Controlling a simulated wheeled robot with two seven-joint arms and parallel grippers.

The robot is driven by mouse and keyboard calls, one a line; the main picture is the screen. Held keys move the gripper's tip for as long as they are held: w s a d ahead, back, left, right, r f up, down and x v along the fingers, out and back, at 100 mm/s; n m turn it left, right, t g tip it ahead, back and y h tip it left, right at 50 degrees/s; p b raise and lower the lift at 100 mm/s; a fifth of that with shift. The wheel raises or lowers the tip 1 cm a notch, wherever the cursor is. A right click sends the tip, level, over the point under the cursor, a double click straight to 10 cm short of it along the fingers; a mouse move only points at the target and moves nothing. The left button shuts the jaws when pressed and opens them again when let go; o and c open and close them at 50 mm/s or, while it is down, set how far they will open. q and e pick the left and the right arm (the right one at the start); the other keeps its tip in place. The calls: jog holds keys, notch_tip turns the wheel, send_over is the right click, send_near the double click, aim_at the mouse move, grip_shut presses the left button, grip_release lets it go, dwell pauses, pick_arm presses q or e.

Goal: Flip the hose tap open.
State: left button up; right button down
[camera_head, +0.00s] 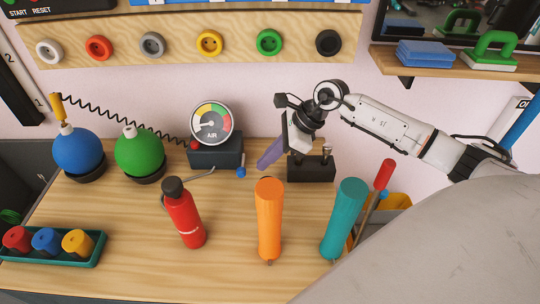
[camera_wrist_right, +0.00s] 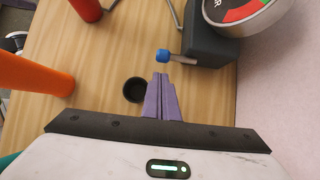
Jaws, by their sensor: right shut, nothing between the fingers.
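The tap on the air box shows as a small blue knob (camera_head: 241,172) at the box's front right corner. In the right wrist view the blue knob (camera_wrist_right: 162,56) sits on a short grey stem from the dark box (camera_wrist_right: 208,42). My right gripper (camera_head: 262,165), with purple fingers, is just right of the knob in the head view. In the wrist view its shut, empty fingertips (camera_wrist_right: 160,76) point at the knob, with a small apparent gap. Whether they touch is unclear. My left gripper is not in view.
A round gauge (camera_head: 211,123) tops the dark box, and a grey hose (camera_head: 200,176) runs from it. A red bottle (camera_head: 185,215), an orange cylinder (camera_head: 269,215) and a teal cylinder (camera_head: 344,215) stand in front. A dark block (camera_head: 311,172) stands behind the gripper.

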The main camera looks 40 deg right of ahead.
aim_at(242, 164)
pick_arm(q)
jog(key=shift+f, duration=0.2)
pick_arm(e)
jog(key=x, duration=0.6)
